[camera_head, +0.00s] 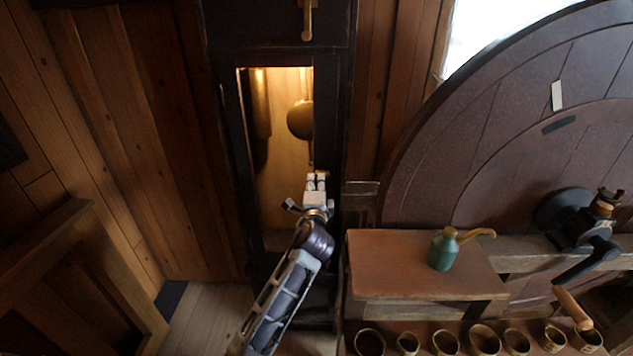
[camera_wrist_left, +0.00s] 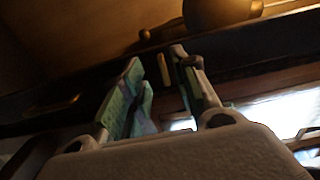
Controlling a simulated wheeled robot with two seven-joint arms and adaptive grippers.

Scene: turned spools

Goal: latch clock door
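The tall dark clock case (camera_head: 225,130) stands against the plank wall in the head view. Its narrow door frame (camera_head: 328,120) surrounds a lit opening with a round pendulum bob (camera_head: 301,119) inside. I cannot tell whether the door is fully closed. My left gripper (camera_head: 316,180) is in front of the frame's lower right side, fingers pointing up. In the left wrist view its fingers (camera_wrist_left: 158,62) stand apart with nothing gripped. A small brass-coloured tab (camera_wrist_left: 163,70) shows between them on the dark frame, possibly the latch; contact is unclear. My right gripper is not in view.
Right of the case, a wooden bench top (camera_head: 400,262) holds a green oil can (camera_head: 442,252). Several round cups line the shelf below. A large round wheel (camera_head: 490,130) and a black crank (camera_head: 590,260) fill the right. Plank floor (camera_head: 205,315) is clear at lower left.

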